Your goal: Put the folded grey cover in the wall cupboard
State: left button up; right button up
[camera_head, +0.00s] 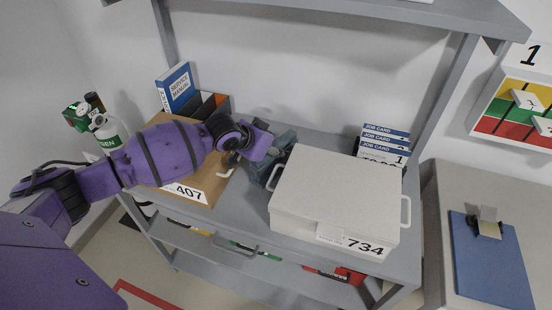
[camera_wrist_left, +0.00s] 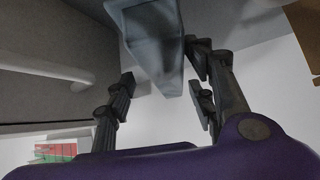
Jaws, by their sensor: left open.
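My left gripper (camera_head: 238,153) is above the grey bench, between the brown box marked 407 and the white case marked 734. In the left wrist view its two dark fingers (camera_wrist_left: 163,82) are apart and open. A blue-grey object (camera_head: 284,145) stands beside the white case, close to the gripper. A blue-grey angular piece (camera_wrist_left: 150,35) shows beyond and between the fingers in the wrist view; contact is not clear. I cannot tell whether this is the folded grey cover. No wall cupboard is clearly recognisable. My right gripper is not in view.
The white case (camera_head: 335,195) fills the bench's right half, with the job card stack (camera_head: 383,143) behind it. The brown box (camera_head: 207,180), blue service manual (camera_head: 175,85) and a green-labelled bottle (camera_head: 108,132) are left. A grey upper shelf (camera_head: 330,12) overhangs the bench.

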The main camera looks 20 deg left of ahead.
pick_arm(q)
jog(key=x, duration=0.5)
jog(key=shift+b, duration=0.35)
jog(key=shift+w+d+f, duration=0.1)
jog(key=shift+w+f, duration=0.15)
jog(key=shift+w, duration=0.05)
